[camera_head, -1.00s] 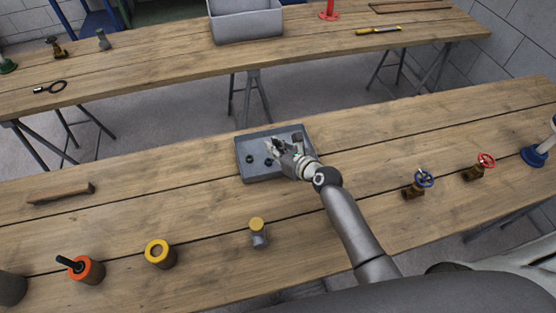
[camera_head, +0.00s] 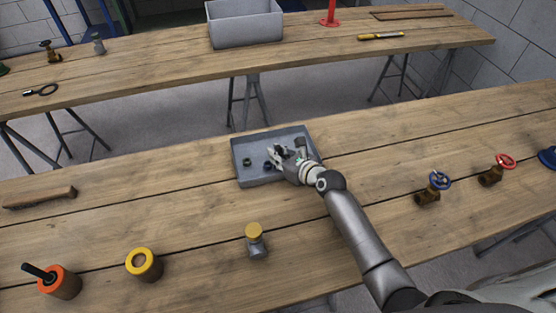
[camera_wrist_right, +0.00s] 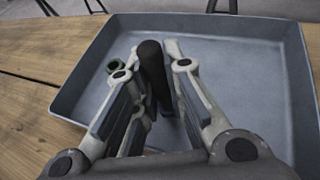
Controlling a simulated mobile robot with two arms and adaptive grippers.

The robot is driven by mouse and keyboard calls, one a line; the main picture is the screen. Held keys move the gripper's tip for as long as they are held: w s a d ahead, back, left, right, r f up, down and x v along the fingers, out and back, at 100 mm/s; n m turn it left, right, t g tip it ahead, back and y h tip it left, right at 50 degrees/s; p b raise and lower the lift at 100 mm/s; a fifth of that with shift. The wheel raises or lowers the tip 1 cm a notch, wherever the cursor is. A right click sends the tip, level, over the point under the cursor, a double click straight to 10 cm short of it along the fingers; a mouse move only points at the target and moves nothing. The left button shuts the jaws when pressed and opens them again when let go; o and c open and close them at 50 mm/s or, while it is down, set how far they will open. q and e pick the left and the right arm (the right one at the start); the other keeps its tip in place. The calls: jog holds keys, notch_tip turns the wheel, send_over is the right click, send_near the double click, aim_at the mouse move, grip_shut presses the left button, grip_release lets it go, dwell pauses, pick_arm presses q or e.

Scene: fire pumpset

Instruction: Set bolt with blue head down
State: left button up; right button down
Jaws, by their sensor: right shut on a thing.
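My right gripper (camera_head: 275,155) is over the grey tray (camera_head: 240,180) on the near bench. In the right wrist view its two fingers (camera_wrist_right: 157,90) are closed on a dark, rod-like bolt (camera_wrist_right: 151,68). The bolt stands nearly upright between the fingers, with a slight tilt. A trace of blue shows low between the fingers, but the bolt's lower end is mostly hidden, so I cannot tell whether it touches the tray floor. The tray also fills much of the right wrist view (camera_wrist_right: 255,60). My left gripper is not in view.
A dark green nut (camera_head: 247,162) lies in the tray left of my gripper, with another small dark part (camera_head: 267,166) close by. A yellow-topped fitting (camera_head: 255,240), a yellow-ringed cylinder (camera_head: 143,264), and blue-wheeled (camera_head: 429,189) and red-wheeled (camera_head: 495,171) valves stand around on the bench.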

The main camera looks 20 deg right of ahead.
jog(key=shift+r, duration=0.15)
jog(key=shift+f, duration=0.3)
jog(key=c, duration=1.5)
grip_release()
jog(key=shift+r, duration=0.15)
jog(key=shift+s+r, duration=0.1)
jog(key=shift+s, duration=0.05)
jog(key=v, duration=1.1)
jog(key=shift+s+d+p, duration=0.15)
jog(key=shift+s+p, duration=0.15)
jog(key=shift+s, duration=0.05)
